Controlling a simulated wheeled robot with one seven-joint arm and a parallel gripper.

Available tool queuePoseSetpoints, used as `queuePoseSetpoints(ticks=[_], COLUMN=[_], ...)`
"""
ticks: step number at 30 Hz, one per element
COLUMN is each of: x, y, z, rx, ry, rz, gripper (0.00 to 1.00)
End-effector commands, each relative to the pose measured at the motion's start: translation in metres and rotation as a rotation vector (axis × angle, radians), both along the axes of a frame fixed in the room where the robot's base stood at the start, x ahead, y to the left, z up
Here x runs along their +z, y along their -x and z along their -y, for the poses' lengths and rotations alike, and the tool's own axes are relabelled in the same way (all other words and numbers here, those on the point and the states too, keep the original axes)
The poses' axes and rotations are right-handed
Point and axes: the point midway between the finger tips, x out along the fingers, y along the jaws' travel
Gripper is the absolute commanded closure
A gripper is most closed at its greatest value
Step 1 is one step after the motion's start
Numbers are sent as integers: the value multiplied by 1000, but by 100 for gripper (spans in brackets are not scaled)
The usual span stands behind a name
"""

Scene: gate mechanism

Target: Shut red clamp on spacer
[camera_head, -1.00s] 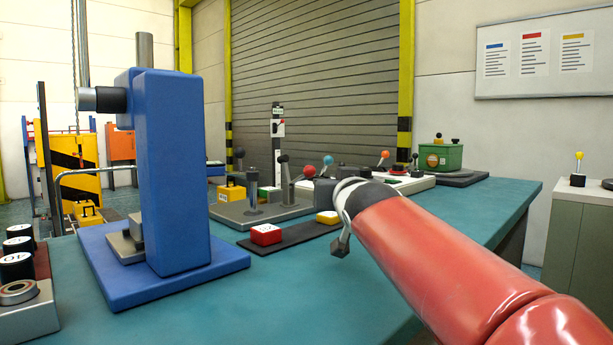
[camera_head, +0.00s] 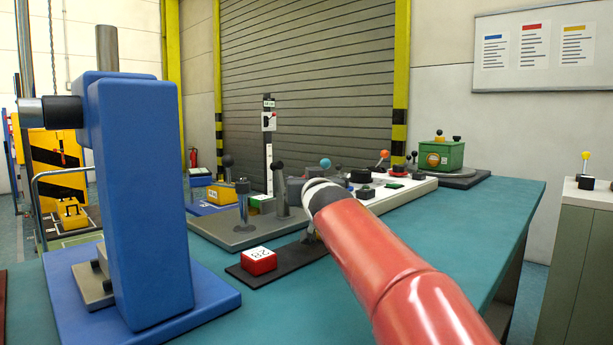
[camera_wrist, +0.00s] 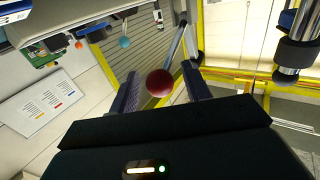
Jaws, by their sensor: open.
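A dark red ball knob (camera_wrist: 159,83) shows in the wrist view between the two fingers of my gripper (camera_wrist: 160,70). The fingers stand apart on either side of it, with gaps visible. A metal rod (camera_wrist: 178,45) runs up behind the knob; I take this as the red clamp's lever. In the head view my red arm hides this knob and most of my gripper (camera_head: 310,232), over the far part of the bench. I cannot make out the spacer or the clamp's jaw.
A red labelled block (camera_head: 258,261) sits on a dark plate in front of my gripper. A tall blue press (camera_head: 140,200) stands at the left. A grey plate (camera_head: 215,232) with levers lies behind. A green box (camera_head: 442,154) is at the far right. The teal bench (camera_head: 450,225) is clear at right.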

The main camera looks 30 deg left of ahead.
Motion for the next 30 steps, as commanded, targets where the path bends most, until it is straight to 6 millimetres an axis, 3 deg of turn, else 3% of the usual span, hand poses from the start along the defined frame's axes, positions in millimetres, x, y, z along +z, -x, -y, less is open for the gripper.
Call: queuePoseSetpoints(ticks=[9, 20, 30], x=[-1, -1, 3], y=[-3, -3, -3], z=[-2, -2, 0], rx=[0, -1, -3], ry=[0, 1, 25], rz=[-1, -1, -9], gripper=[52, 99, 100])
